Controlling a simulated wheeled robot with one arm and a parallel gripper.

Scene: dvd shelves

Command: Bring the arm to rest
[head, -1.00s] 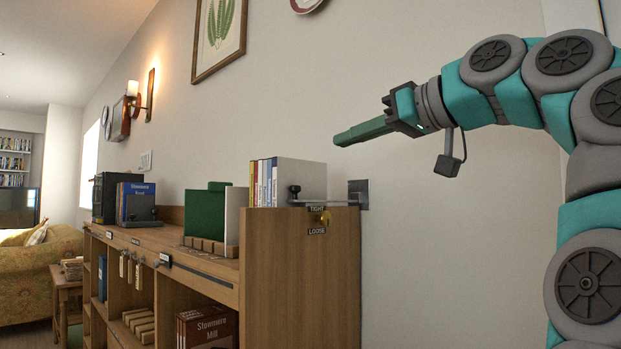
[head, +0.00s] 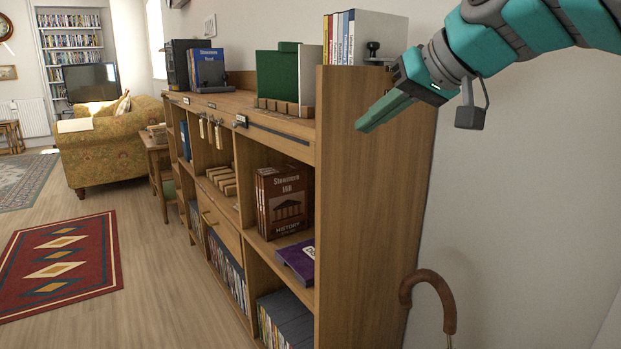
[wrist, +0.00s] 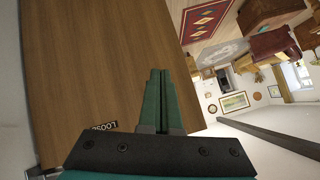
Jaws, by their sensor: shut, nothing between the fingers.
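My gripper (head: 361,127) is in the upper right of the head view, at the end of my teal and grey arm. Its green fingers are together with nothing between them, and they point down and left. In the head view they overlap the wooden side panel of the shelf unit (head: 372,200); I cannot tell the gap. In the wrist view the shut fingers (wrist: 160,75) stand upright in the picture against that wooden panel (wrist: 90,60).
Several upright cases (head: 340,38), green panels (head: 277,75) and blue boxes (head: 207,68) stand on the shelf top. A brown handle (head: 432,290) curves up at the wall by the shelf's end. Open floor (head: 150,260) with a red rug (head: 62,262) lies left.

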